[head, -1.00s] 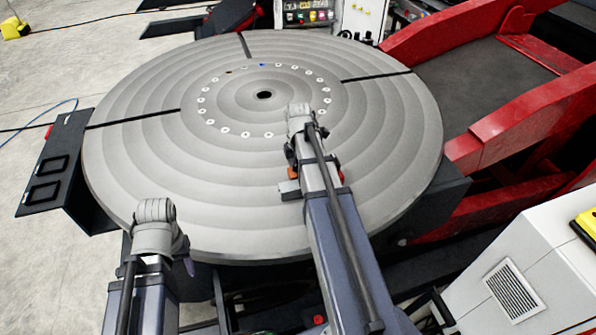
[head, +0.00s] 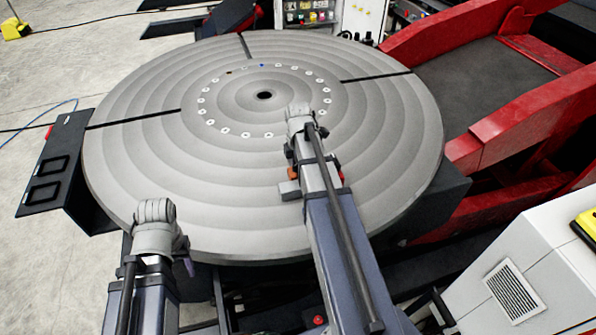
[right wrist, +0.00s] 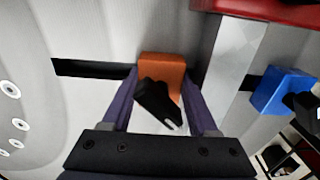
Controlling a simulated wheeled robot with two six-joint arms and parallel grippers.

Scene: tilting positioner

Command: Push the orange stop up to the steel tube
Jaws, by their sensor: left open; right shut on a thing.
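In the right wrist view the orange stop (right wrist: 162,68), with a black handle (right wrist: 158,103), sits over a dark slot in the grey table. My right gripper (right wrist: 164,82) is shut on the stop, with a purple finger on each side. The steel tube (right wrist: 231,52) lies to the right of the stop, across the line of the slot. A narrow gap seems to show between them, partly covered by a finger. In the head view my own arm hides the right gripper and most of this spot. My left gripper (head: 188,266) is open at the table's near edge, mostly hidden by its wrist.
A red part (right wrist: 270,10) lies at the top of the right wrist view. The round grey table (head: 150,190) is largely clear on its left. Red beams (head: 515,110) stand to the right.

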